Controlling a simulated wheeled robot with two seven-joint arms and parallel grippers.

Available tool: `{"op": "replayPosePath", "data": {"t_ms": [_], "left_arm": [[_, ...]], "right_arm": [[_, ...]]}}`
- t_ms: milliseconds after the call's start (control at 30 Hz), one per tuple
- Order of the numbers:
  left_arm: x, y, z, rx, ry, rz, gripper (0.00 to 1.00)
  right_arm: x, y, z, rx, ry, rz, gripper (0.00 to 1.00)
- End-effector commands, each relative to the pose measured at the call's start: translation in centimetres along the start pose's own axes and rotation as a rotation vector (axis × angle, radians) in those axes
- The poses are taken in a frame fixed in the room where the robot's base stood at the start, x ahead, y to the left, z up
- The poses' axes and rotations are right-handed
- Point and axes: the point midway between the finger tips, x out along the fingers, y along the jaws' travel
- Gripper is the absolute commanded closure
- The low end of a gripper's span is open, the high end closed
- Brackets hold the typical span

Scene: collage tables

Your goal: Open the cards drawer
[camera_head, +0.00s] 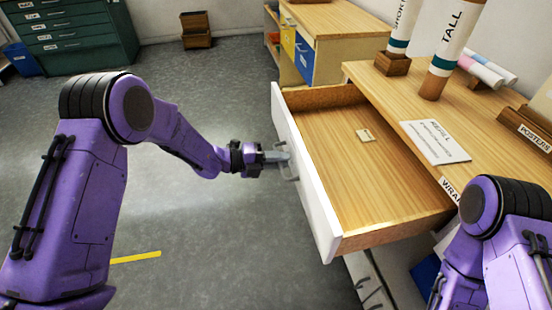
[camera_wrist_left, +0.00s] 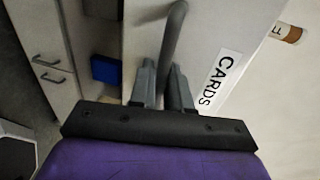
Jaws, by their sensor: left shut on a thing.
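The cards drawer (camera_head: 330,148) stands far out of the wooden table, its white front facing left. Inside it is bare wood apart from a small pale piece (camera_head: 365,135) near the back. Its front with the CARDS label (camera_wrist_left: 222,78) shows in the left wrist view. My left gripper (camera_head: 275,157) is shut on the drawer's grey bar handle (camera_head: 289,165); the handle (camera_wrist_left: 172,45) passes between the fingers in the left wrist view. My right arm shows at the lower right, but its gripper is not in view.
The tabletop (camera_head: 390,92) holds a REFILL card (camera_head: 435,141) and upright tubes labelled TALL (camera_head: 455,45) and SHORT (camera_head: 402,28). Lower drawers with handles (camera_head: 372,290) sit beneath. The grey floor (camera_head: 200,240) left of the drawer is clear except for a yellow strip (camera_head: 136,257).

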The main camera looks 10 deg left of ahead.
Motion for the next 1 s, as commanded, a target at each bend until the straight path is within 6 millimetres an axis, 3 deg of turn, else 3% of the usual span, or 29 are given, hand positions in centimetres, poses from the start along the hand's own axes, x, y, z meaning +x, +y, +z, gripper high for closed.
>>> {"op": "replayPosePath", "data": {"t_ms": [567,600,633,1000], "left_arm": [[0.0,0.2,-0.5,0.002,0.025,0.004,1.0],[-0.1,0.2,-0.5,0.002,0.025,0.004,0.73],[-0.1,0.2,-0.5,0.002,0.025,0.004,0.68],[-1.1,0.1,-0.3,0.004,0.019,0.002,0.68]], "right_arm": [[0.2,0.0,0.1,0.0,0.0,0.0,0.57],[0.2,0.0,0.1,0.0,0.0,0.0,0.57],[0.2,0.0,0.1,0.0,0.0,0.0,0.57],[0.4,0.0,0.2,0.0,0.0,0.0,0.57]]}}
